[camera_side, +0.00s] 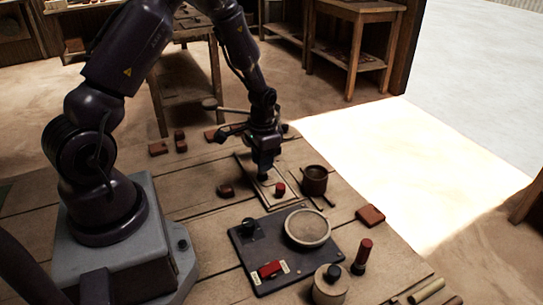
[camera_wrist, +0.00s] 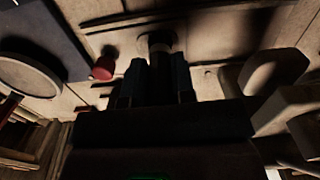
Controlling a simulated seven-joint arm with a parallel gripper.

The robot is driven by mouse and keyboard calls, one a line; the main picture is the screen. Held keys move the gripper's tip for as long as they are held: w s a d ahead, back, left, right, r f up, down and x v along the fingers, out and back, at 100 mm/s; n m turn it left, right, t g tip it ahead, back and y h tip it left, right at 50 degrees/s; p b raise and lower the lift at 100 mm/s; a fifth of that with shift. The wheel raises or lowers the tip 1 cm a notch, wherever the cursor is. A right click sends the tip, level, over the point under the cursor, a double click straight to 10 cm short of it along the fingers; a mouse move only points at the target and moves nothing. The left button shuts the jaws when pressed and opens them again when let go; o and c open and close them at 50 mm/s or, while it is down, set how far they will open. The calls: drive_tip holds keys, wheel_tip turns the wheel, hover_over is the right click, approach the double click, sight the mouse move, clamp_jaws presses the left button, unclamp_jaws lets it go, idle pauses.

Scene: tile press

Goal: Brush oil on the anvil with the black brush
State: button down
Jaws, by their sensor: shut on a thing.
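My gripper (camera_side: 264,168) points down over a shallow wooden tray (camera_side: 250,180) and is shut on a dark upright thing, likely the black brush (camera_side: 264,178). In the wrist view its dark round end with a pale collar (camera_wrist: 160,42) shows just beyond the fingers (camera_wrist: 159,80). Its lower part is hard to make out. A red-topped piece (camera_side: 280,189) stands beside it in the tray, also in the wrist view (camera_wrist: 103,69). A pale round disc (camera_side: 307,228), possibly the anvil, sits on a dark plate (camera_side: 290,260) nearer the camera.
A dark brown cup (camera_side: 314,179) stands right of the tray, with thin sticks by it. Small reddish tiles lie around.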

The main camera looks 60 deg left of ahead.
drive_tip(key=shift+s, duration=0.8)
drive_tip(key=shift+w+d, duration=0.1)
drive_tip(key=shift+w, duration=3.2)
drive_tip(key=shift+s+d, duration=0.15)
drive_tip(key=shift+d, duration=0.2)
drive_tip(key=shift+s+a, duration=0.1)
drive_tip(key=shift+s, duration=2.95)
drive_tip(key=shift+w, duration=3.2)
wheel_tip(320, 180, up, 8)
drive_tip(key=shift+s, duration=0.1)
